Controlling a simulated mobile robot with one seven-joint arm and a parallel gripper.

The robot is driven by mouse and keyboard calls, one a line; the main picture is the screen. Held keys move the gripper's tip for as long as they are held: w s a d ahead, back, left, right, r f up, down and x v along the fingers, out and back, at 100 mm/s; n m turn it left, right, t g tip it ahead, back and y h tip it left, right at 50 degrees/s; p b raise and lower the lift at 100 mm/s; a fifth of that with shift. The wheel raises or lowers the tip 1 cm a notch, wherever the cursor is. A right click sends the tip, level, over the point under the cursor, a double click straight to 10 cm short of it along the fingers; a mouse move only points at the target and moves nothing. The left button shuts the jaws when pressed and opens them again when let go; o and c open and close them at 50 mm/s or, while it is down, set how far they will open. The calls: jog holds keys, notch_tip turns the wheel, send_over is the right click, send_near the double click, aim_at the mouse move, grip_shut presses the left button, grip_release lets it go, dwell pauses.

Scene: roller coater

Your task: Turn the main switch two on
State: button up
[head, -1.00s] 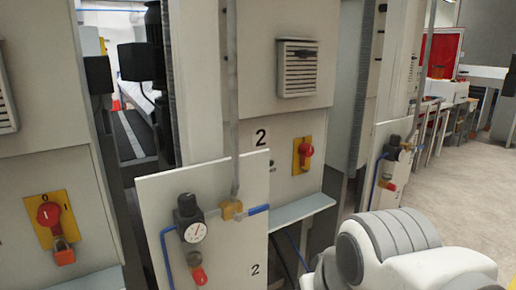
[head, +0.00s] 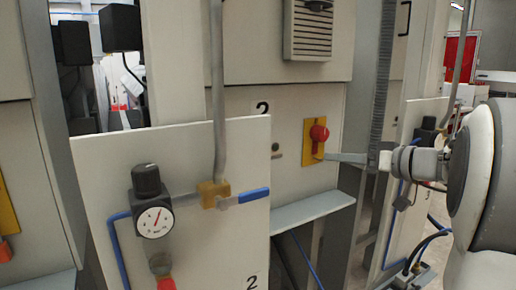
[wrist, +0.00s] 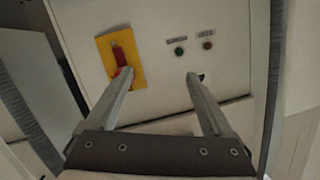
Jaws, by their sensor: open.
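Main switch two is a red rotary knob (head: 319,134) on a yellow plate (head: 308,140), on the cabinet panel marked 2. In the wrist view the red knob (wrist: 121,55) and yellow plate (wrist: 137,49) are at upper left. My gripper (wrist: 160,77) is open and empty, its two fingers pointing at the panel. The left fingertip overlaps the lower part of the knob in the picture; the right one is off to the right of the plate. I cannot tell whether it touches. In the head view my gripper (head: 335,157) is just right of the switch.
A white board with a gauge (head: 155,222), brass valve (head: 212,195) and blue hose stands in front at left. A ledge (head: 305,211) juts below the switch. A ribbed column (head: 379,90) stands at right.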

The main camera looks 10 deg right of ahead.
aim_at(325, 135)
jog(key=w+d+r+t+h+b, duration=0.1)
jog(key=d+t, duration=0.2)
jog(key=d, duration=0.5)
jog(key=shift+m, duration=0.3)
jog(key=x, duration=1.7)
jog(key=shift+w+a+r+p, duration=0.1)
jog(key=shift+w+r+p, duration=0.1)
jog(key=shift+p, duration=0.2)
grip_shut()
